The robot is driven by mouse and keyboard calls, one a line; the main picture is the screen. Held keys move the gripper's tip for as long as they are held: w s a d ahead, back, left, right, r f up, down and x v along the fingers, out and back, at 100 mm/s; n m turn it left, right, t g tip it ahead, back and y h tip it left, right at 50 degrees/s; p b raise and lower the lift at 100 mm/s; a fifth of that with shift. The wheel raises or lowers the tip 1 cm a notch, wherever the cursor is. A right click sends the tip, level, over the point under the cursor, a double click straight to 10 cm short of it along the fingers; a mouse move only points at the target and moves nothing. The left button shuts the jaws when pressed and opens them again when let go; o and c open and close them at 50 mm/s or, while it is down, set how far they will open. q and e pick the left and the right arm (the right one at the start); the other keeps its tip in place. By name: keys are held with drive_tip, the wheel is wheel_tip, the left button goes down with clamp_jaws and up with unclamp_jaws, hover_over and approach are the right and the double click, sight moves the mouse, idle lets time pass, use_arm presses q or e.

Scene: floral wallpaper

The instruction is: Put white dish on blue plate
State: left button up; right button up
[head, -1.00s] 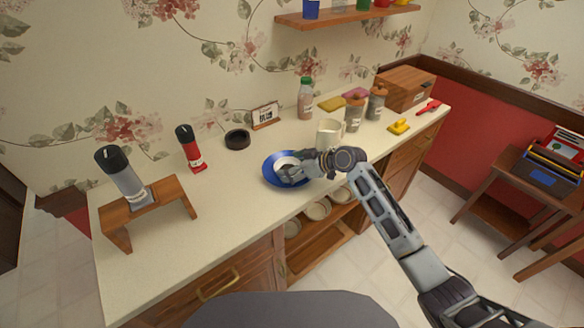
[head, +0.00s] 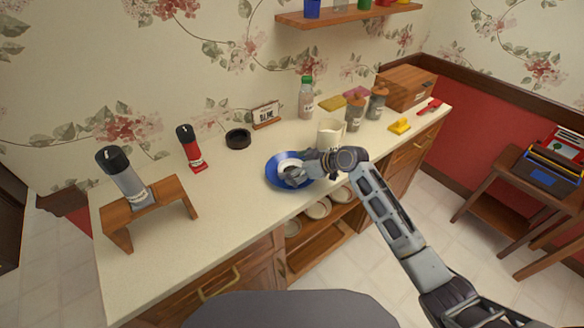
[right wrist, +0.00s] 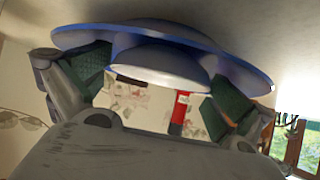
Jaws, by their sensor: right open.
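The blue plate (head: 272,172) lies on the counter near its front edge. The white dish (head: 289,162) sits inside it, partly hidden by my right gripper (head: 293,177). In the right wrist view, which is upside down, the white dish (right wrist: 160,65) rests against the middle of the blue plate (right wrist: 228,55). The two green-padded fingers of my right gripper (right wrist: 160,82) are spread, one on each side of the dish. I cannot tell whether a finger touches it. My left gripper is not in view.
A black bowl (head: 238,139), a red bottle (head: 190,150) and a small wooden stand (head: 117,237) are to the left. The counter's front left (head: 205,245) is clear.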

drive_tip(key=v, duration=1.1)
drive_tip(key=shift+r, duration=0.4)
drive_tip(key=shift+s+d, duration=0.1)
drive_tip(key=shift+f, duration=0.1)
